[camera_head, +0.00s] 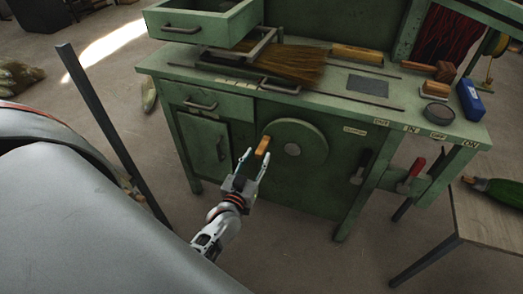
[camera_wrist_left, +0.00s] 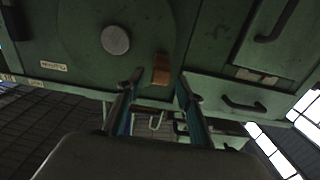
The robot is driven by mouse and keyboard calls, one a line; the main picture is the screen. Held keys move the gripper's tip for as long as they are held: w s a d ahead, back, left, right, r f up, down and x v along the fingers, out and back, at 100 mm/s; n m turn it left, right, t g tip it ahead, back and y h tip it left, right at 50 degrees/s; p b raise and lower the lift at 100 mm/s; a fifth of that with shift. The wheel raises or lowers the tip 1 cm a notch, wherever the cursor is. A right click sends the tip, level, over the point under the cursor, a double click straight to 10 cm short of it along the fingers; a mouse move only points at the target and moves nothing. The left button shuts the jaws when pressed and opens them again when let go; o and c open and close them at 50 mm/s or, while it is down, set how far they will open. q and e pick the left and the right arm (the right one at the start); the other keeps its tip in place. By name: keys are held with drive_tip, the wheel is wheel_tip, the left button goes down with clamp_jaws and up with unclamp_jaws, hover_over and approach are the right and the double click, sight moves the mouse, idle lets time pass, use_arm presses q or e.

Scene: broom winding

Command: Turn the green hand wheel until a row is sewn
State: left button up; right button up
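The green hand wheel (camera_head: 309,161) is a round disc on the front of the green workbench, with a grey hub at its middle. Its orange-brown handle (camera_head: 263,145) sticks out near the wheel's upper left edge. My left gripper (camera_head: 254,160) is open just in front of and below the handle. In the left wrist view the handle (camera_wrist_left: 161,70) shows just beyond the two fingertips (camera_wrist_left: 157,82), roughly between them, with no clear contact. On the bench top lies a broom head with brown bristles (camera_head: 290,64). My right gripper is not in view.
An open green drawer unit (camera_head: 205,24) stands above the bench's left end. A red-handled lever (camera_head: 411,175) is at the bench's right side, with a blue box (camera_head: 471,100) above it. A side table (camera_head: 490,216) holds a green bottle (camera_head: 500,190). A dark post (camera_head: 105,120) stands at left.

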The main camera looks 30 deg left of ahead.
use_arm(q)
drive_tip(key=shift+x, duration=2.1)
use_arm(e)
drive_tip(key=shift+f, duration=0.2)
use_arm(q)
drive_tip(key=shift+c, duration=0.3)
clamp_jaws()
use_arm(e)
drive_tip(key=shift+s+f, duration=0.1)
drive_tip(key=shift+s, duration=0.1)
use_arm(q)
drive_tip(key=shift+f, duration=0.15)
